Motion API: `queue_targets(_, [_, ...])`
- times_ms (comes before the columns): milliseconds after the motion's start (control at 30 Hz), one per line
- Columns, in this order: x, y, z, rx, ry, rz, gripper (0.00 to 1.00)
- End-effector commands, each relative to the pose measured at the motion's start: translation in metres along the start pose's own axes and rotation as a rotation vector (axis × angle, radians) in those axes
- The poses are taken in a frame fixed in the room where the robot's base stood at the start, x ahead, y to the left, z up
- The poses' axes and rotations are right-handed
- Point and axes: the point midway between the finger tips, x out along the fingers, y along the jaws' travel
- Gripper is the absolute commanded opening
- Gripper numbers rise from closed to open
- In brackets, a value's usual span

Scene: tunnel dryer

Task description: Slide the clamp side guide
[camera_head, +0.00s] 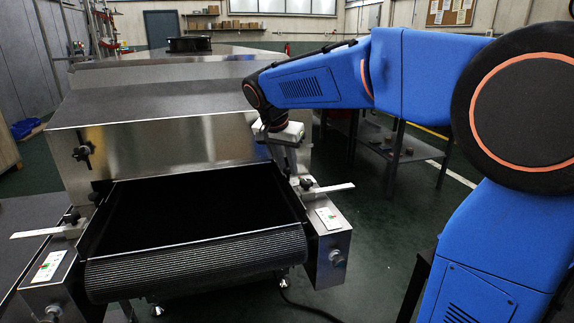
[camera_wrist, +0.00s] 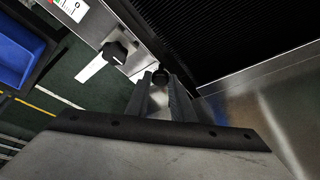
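The conveyor's right side has a clamp with a black knob (camera_head: 306,184) and a pale scale strip (camera_head: 330,188). In the wrist view the clamp knob (camera_wrist: 116,52) and its strip (camera_wrist: 92,68) lie left of my fingers. My gripper (camera_head: 287,165) points down beside the belt's right edge, just behind that clamp. In the wrist view my gripper (camera_wrist: 161,82) has its two dark fingers apart. The side guide itself is mostly hidden in the head view.
The black belt (camera_head: 195,215) runs into the steel dryer housing (camera_head: 160,140). A matching clamp knob (camera_head: 72,216) with a strip stands at the left. Control panels (camera_head: 328,218) sit at the front. A dark table (camera_head: 385,140) stands behind my arm. Open floor lies right.

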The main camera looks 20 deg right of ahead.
Motion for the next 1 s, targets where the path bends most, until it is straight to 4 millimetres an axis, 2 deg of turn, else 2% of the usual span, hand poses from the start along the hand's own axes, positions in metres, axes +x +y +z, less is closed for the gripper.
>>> queue_targets(233, [-0.002,-0.005,0.004,-0.002,0.0,-0.001,0.0])
queue_targets(700, [-0.023,-0.062,0.056,-0.004,-0.001,-0.001,0.0])
queue_targets(1000, [-0.028,-0.072,0.066,0.0,0.0,-0.001,0.0])
